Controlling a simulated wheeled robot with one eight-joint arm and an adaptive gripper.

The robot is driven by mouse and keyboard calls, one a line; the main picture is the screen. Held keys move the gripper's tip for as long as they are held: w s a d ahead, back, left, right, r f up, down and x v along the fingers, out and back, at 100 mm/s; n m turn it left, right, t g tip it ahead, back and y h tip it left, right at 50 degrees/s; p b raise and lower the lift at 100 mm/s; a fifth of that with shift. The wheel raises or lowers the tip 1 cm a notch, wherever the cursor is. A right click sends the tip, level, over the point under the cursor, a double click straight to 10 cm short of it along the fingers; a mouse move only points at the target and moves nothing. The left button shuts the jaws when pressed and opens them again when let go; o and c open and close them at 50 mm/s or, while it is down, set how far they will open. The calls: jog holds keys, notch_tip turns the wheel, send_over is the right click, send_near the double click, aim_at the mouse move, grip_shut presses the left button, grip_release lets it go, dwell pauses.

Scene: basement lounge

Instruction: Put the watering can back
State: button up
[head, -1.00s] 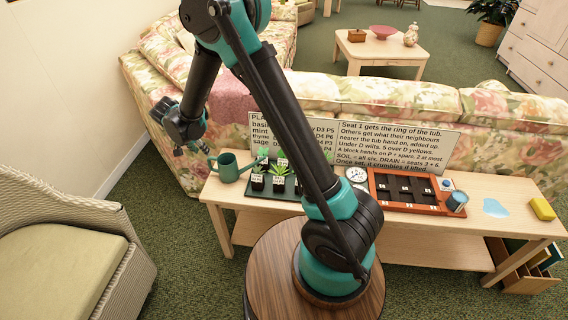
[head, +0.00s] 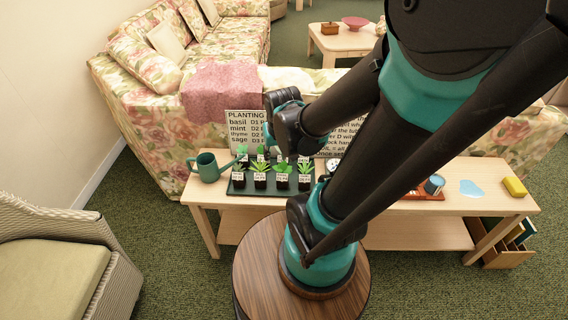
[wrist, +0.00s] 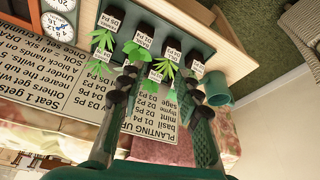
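The green watering can (head: 207,168) stands upright at the left end of the light wood bench (head: 201,192), beside the dark tray of seedlings (head: 236,188). It also shows in the wrist view (wrist: 216,90), to the right of my gripper. My gripper (wrist: 160,84) is open, its two dark fingers spread with nothing held between them. In the wrist view, seedlings and the planting sign show between and beyond the fingers. In the head view my gripper (head: 284,116) is above the back of the tray, to the right of the can; its fingertips are hard to make out there.
Planting sign (head: 243,122) stands behind the tray, partly hidden by my arm. A blue tin (head: 434,185), a blue puddle-like patch (head: 471,188) and a yellow block (head: 514,187) are at the bench's right. A flowered sofa (head: 140,130) stands behind; a wicker chair (head: 95,225) at left.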

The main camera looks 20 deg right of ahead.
jog(key=s, duration=0.1)
jog(key=s+d, duration=0.1)
jog(key=s+f, duration=0.1)
jog(key=shift+s+d+n, duration=0.2)
jog(key=shift+s+n, duration=0.05)
jog(key=shift+n, duration=0.05)
jog(key=shift+d, duration=0.1)
